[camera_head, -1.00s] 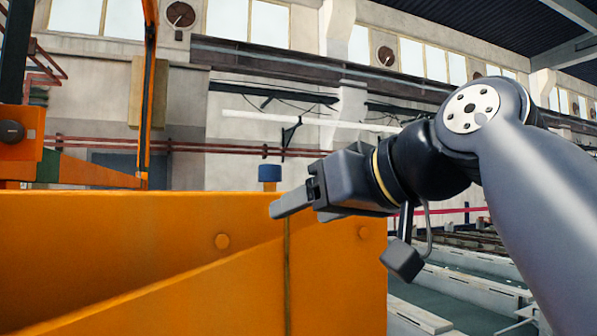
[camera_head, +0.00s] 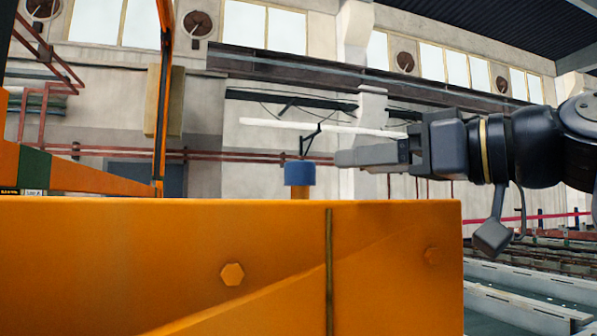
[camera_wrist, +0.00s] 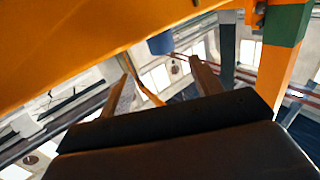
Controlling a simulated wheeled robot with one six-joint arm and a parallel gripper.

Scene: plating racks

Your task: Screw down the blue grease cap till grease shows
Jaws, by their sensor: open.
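The blue grease cap (camera_head: 299,172) sits upright on a short orange stem on top of the orange housing (camera_head: 120,255). It also shows in the wrist view (camera_wrist: 160,44), ahead of the fingers and near the edge of the orange surface. My gripper (camera_head: 345,159) points left, just right of the cap and near the height of its top, with a small gap between them in the head view. In the wrist view my gripper (camera_wrist: 160,72) has its two fingers spread apart with nothing between them. No grease is visible around the cap.
An orange upright post (camera_head: 162,95) and a slanted orange beam (camera_head: 95,175) stand left of the cap. A bolt head (camera_head: 232,274) is on the housing's front face. Air around and above the cap is free. Long tanks (camera_head: 530,285) lie at lower right.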

